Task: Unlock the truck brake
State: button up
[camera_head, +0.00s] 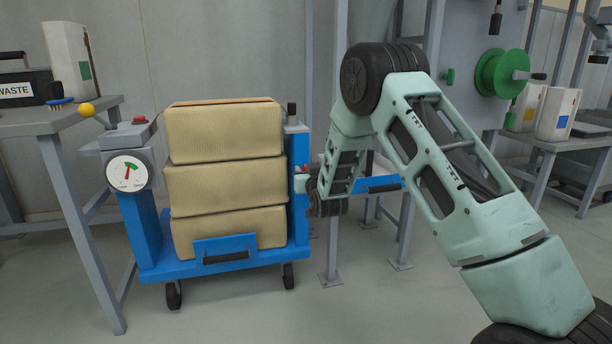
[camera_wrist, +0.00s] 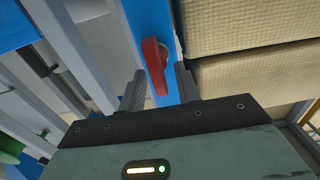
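A blue truck (camera_head: 153,225) carries a stack of tan blocks (camera_head: 224,185) and stands on its castors. In the wrist view a red lever (camera_wrist: 155,65) on a round pivot is fixed to the truck's blue post (camera_wrist: 152,18). I take it for the brake lever. My gripper (camera_wrist: 159,73) is open, with one finger on each side of the lever. The right finger is close to the lever; I cannot tell if it touches. In the head view my gripper (camera_head: 303,181) is at the truck's right post, and only a bit of red shows there.
A grey table (camera_head: 50,125) with a waste box (camera_head: 28,88) and a yellow-knobbed lever (camera_head: 87,109) is at left. A round dial (camera_head: 128,173) is on the truck's left side. Grey frame legs (camera_head: 334,240) stand right of the truck. Floor in front is clear.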

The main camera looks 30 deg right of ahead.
grip_shut()
